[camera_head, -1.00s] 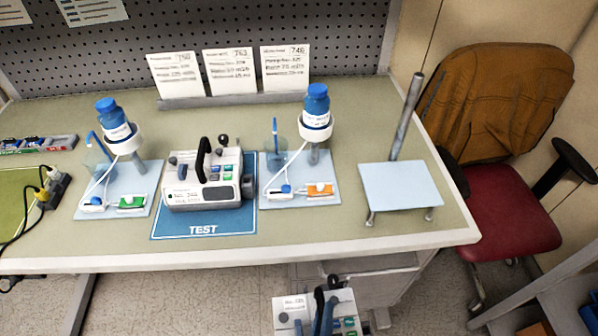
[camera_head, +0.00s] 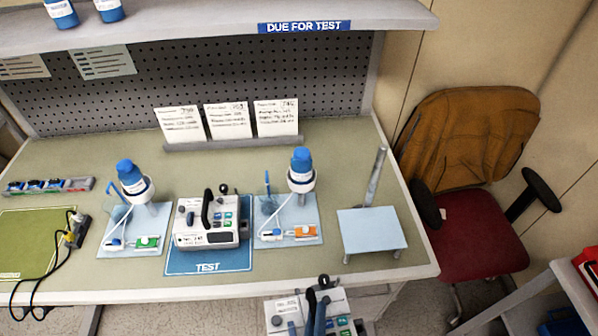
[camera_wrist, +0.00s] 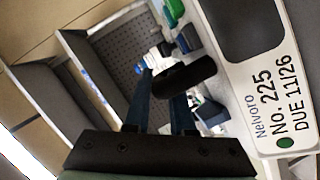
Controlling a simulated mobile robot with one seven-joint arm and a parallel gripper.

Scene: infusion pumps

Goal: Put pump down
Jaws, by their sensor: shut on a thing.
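My gripper (camera_head: 318,300) is at the bottom of the head view, in front of the bench. It is shut on the dark handle of a pale infusion pump (camera_head: 285,306), which hangs clear of the bench's front edge. In the wrist view, my gripper's fingers (camera_wrist: 164,95) meet the black handle (camera_wrist: 186,75). The held pump's label (camera_wrist: 270,105) reads "Nelvoro No. 225 DUE 11/26". A second, similar pump (camera_head: 207,237) stands upright on the blue TEST mat (camera_head: 208,263). The held pump's lower part is cut off in the head view.
Two pale-blue stations with blue-capped bottles (camera_head: 131,177) (camera_head: 301,168) flank the TEST mat. A raised light-blue platform (camera_head: 372,230) with a grey post stands at the right. A green mat (camera_head: 30,245) lies left. A "DUE FOR TEST" shelf (camera_head: 200,32) overhangs the back. A chair (camera_head: 470,230) is beside the bench.

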